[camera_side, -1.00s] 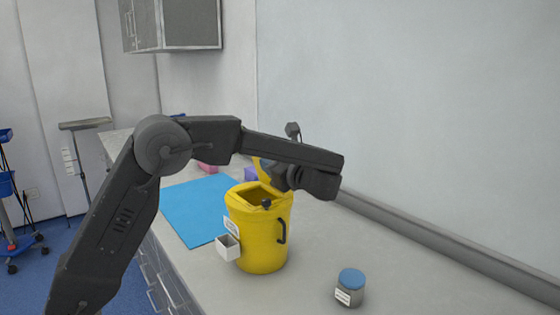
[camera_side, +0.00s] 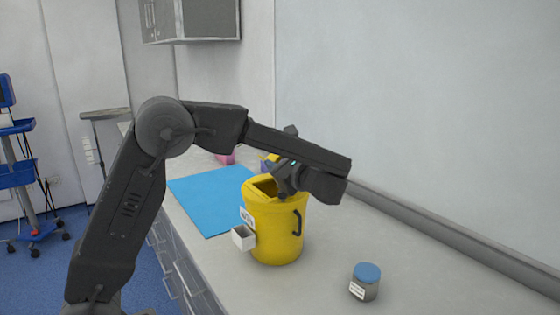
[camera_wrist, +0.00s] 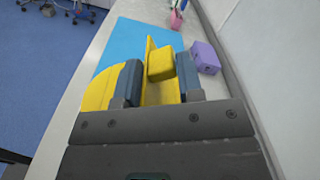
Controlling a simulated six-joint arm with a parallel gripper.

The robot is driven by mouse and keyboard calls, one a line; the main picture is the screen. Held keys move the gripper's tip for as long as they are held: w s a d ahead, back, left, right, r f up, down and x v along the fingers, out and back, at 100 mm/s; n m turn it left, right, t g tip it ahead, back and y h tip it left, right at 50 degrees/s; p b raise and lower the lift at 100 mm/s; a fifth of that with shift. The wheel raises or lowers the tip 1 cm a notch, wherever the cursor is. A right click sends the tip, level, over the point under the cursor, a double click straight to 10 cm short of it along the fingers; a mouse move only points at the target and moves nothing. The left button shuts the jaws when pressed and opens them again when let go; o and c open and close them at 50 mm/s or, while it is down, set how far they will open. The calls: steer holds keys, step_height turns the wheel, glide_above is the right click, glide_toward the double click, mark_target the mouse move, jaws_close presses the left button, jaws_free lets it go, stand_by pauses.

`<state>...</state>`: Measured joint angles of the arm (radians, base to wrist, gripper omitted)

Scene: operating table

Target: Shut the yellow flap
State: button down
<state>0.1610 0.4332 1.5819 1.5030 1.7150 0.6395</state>
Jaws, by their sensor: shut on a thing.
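The yellow bin (camera_side: 275,232) stands on the counter with its top opening partly uncovered. Its yellow flap (camera_side: 269,157) is raised at the far side of the rim, mostly hidden behind my gripper (camera_side: 280,184). In the wrist view, my gripper (camera_wrist: 159,80) has its two dark fingers on either side of a yellow block-like part of the flap (camera_wrist: 160,64), shut on it. A thin upright yellow panel shows just beside that block. The curved yellow bin rim (camera_wrist: 97,90) shows left of the fingers.
A blue-lidded jar (camera_side: 365,283) stands to the right. A blue mat (camera_side: 207,200) lies to the left. A purple box (camera_wrist: 205,57) and a pink item (camera_wrist: 177,17) lie beyond. The wall borders the counter.

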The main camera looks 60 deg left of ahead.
steer(key=shift+f, duration=0.2)
steer(key=c, duration=0.9)
jaws_free()
steer(key=shift+r, duration=0.15)
steer(key=d, duration=1.3)
steer(key=shift+d, duration=0.4)
steer(key=shift+o, duration=0.4)
